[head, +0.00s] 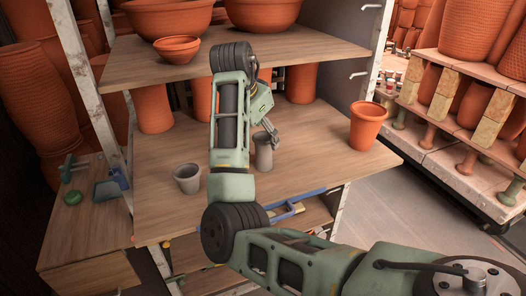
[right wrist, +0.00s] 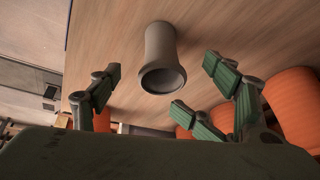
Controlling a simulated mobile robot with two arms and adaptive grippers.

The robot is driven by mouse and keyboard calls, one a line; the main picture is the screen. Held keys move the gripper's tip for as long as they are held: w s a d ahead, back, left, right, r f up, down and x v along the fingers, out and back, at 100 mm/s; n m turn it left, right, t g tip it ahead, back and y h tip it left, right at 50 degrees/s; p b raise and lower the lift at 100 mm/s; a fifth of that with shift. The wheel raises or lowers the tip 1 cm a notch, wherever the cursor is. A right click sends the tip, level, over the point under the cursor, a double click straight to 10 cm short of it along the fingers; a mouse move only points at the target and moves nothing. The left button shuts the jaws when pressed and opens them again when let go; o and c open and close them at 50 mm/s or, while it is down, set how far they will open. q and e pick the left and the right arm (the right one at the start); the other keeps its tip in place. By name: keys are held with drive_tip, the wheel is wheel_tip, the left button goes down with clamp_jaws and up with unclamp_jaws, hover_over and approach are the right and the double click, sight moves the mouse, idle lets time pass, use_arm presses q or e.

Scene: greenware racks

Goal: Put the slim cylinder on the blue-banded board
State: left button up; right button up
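The slim cylinder (head: 264,152) is grey and stands upright on the middle wooden shelf, partly behind my right arm. It also shows in the right wrist view (right wrist: 160,50), with its round end towards the camera. My right gripper (head: 268,130) is at the cylinder's upper part in the head view. In the right wrist view its green fingers (right wrist: 155,82) are spread on both sides of the cylinder, with gaps; nothing is held. I cannot make out the blue-banded board for certain; a blue bar (head: 296,203) shows below the shelf's front edge. My left gripper is not in view.
A wider grey cup (head: 187,178) stands to the left on the middle shelf (head: 320,150). An orange pot (head: 366,125) stands near its right end, with more orange pots behind. The upper shelf (head: 300,45) carries bowls. A side table (head: 85,225) holds small tools.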

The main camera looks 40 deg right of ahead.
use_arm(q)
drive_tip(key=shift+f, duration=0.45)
use_arm(e)
drive_tip(key=v, duration=0.5)
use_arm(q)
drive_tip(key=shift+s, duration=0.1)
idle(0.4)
